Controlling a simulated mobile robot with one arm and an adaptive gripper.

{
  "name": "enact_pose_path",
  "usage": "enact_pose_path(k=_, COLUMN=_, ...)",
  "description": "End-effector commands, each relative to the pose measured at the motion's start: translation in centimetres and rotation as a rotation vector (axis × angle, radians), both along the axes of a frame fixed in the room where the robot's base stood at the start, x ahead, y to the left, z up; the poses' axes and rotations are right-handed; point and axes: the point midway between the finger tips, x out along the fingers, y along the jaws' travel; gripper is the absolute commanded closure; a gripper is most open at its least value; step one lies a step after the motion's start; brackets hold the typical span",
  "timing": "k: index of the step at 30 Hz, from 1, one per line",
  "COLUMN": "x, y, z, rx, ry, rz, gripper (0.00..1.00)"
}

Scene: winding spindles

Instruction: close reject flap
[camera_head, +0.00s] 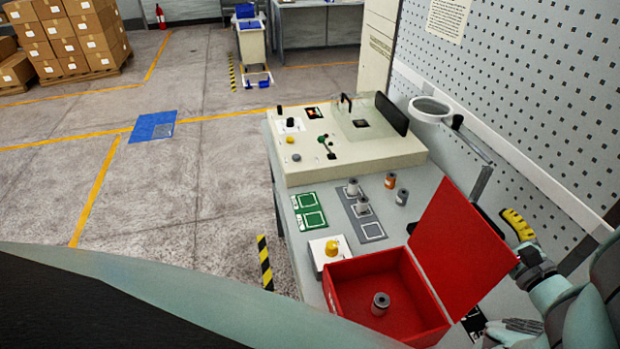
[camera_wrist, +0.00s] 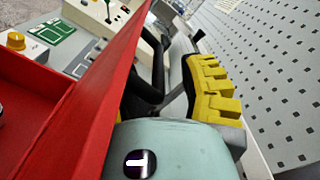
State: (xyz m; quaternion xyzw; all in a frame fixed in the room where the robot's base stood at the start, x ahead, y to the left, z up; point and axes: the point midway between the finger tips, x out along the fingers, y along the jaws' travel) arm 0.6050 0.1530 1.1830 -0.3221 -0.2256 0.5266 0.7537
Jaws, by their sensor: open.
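The red reject flap (camera_head: 458,240) stands raised and tilted at the right side of the red reject box (camera_head: 345,294). A grey spool (camera_head: 380,303) sits inside the open box. The flap (camera_wrist: 95,115) also shows in the wrist view, slanting across the left half, with the box (camera_wrist: 32,88) beyond it. My gripper (camera_head: 510,236) is to the right of the flap, on its outer side, with yellow finger pads. In the wrist view my gripper (camera_wrist: 180,85) is open, with nothing seen between its fingers. Whether a finger touches the flap I cannot tell.
A perforated wall panel (camera_head: 530,80) rises close on the right. A cream machine (camera_head: 345,140) with a clear cover stands behind the box. A yellow button box (camera_head: 330,250) sits beside the red box.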

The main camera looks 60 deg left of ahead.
Motion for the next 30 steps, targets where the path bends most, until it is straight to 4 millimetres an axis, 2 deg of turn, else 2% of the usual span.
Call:
enact_pose_path(k=6, x=0.2, y=1.4, z=0.0, rx=0.001, ry=0.001, rz=0.009, gripper=0.59)
enact_pose_path(k=16, x=0.3, y=1.6, z=-0.1, rx=-0.001, ry=-0.001, rz=0.006, gripper=0.59)
enact_pose_path(k=17, x=0.3, y=1.6, z=-0.1, rx=-0.001, ry=0.0, rz=0.006, gripper=0.53)
enact_pose_path(k=30, x=0.3, y=1.5, z=0.0, rx=-0.001, ry=0.0, rz=0.005, gripper=0.99)
